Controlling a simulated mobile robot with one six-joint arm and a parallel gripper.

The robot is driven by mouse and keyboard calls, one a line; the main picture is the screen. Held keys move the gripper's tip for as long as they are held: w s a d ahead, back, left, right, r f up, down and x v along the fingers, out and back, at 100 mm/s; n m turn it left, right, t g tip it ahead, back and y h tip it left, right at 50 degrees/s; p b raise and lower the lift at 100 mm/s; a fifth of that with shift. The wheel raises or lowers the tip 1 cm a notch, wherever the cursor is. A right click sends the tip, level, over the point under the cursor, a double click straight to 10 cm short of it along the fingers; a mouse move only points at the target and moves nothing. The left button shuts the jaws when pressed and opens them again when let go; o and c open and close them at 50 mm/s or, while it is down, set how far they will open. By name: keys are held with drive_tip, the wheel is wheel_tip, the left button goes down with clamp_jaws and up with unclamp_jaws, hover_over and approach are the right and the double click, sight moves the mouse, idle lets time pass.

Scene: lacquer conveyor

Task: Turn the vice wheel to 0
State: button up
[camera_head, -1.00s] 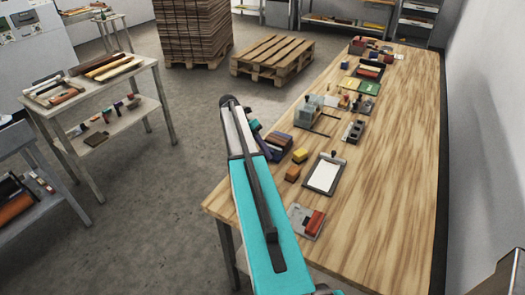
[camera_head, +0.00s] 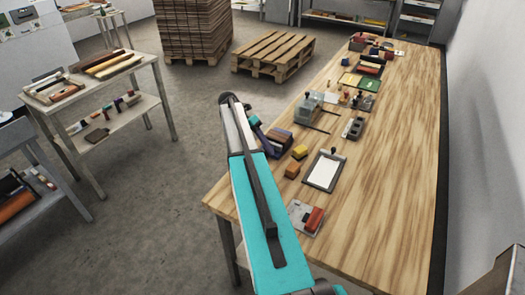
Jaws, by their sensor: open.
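My teal arm (camera_head: 262,215) rises through the middle of the view and covers part of the bench's left edge. No vice wheel or scale can be made out. A small grey device (camera_head: 310,109) with thin rods stands on the wooden bench (camera_head: 385,160), but I cannot tell whether it is the vice. A dark purple and brown item (camera_head: 277,138) shows just right of the arm, partly hidden by it.
On the bench are a clipboard (camera_head: 324,171), a grey card with a red block (camera_head: 307,217), yellow (camera_head: 300,152) and orange (camera_head: 292,170) blocks, and a dark holder (camera_head: 353,128). The bench's right side is clear. A pallet (camera_head: 273,56) and shelved table (camera_head: 105,85) stand beyond open floor.

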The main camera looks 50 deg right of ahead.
drive_tip(key=shift+s+a+f+t+b, duration=0.1)
drive_tip(key=shift+f+t+b, duration=0.15)
drive_tip(key=shift+t+b, duration=0.6)
